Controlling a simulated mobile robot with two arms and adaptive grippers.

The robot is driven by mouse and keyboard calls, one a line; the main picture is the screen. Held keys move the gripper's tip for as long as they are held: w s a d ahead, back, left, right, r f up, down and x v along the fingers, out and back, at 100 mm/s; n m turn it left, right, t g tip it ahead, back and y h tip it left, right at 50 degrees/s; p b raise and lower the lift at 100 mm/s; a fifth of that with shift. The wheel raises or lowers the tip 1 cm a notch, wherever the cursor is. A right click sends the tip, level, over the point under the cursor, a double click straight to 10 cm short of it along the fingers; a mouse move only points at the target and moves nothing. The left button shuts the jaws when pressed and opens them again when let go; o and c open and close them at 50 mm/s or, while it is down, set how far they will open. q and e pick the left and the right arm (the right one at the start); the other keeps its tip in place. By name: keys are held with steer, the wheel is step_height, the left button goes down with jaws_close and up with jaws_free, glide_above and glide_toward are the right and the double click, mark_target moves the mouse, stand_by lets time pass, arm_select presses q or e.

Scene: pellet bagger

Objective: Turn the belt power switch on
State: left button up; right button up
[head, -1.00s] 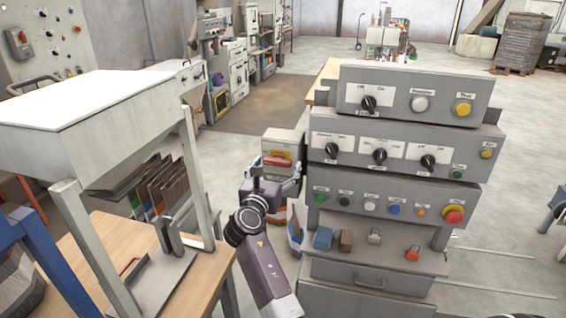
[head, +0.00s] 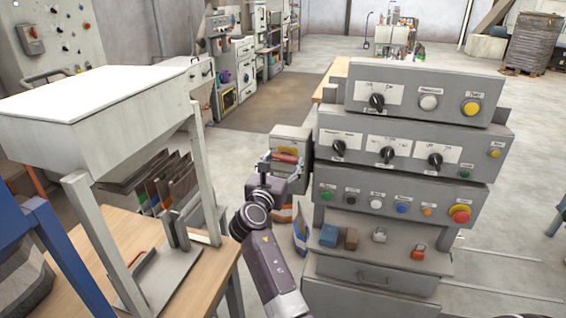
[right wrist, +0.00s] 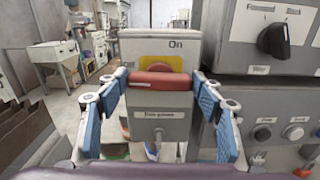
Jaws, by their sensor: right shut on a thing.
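The belt power switch is a grey box (head: 291,138) with a yellow plate and a red handle (head: 286,156), left of the control panels. In the right wrist view the red handle (right wrist: 160,86) lies level across the yellow plate (right wrist: 160,62). "On" is printed above it; a label below is too small to read surely. My right gripper (head: 283,166) is in front of the box. In the right wrist view its blue-padded fingers (right wrist: 160,80) stand at both ends of the handle, shut on it. My left gripper is not in view.
Stacked grey control panels (head: 400,155) with knobs and buttons stand close on the right. A wooden table (head: 205,275) bears a white-topped hopper (head: 130,140) on legs at left. Upright bags or sheets (head: 165,180) stand beneath it. Open floor lies behind.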

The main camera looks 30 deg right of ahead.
steer(key=m+b, duration=0.1)
steer(key=m, duration=0.3)
steer(key=shift+d+f, duration=0.1)
steer(key=m+b, duration=0.2)
steer(key=m, duration=0.3)
steer(key=shift+f, duration=0.1)
steer(key=m+b, duration=0.4)
steer(key=m, duration=0.2)
steer(key=shift+m+b, duration=0.3)
steer(key=shift+b, duration=0.1)
steer(key=shift+r+m+b, duration=0.2)
steer(key=shift+m+b, duration=0.35)
steer(key=shift+m, duration=0.35)
steer(key=shift+r, duration=0.1)
steer(key=o, duration=0.9)
steer(key=shift+o, duration=1.3)
steer(key=shift+w+f, duration=0.1)
steer(key=shift+f, duration=0.1)
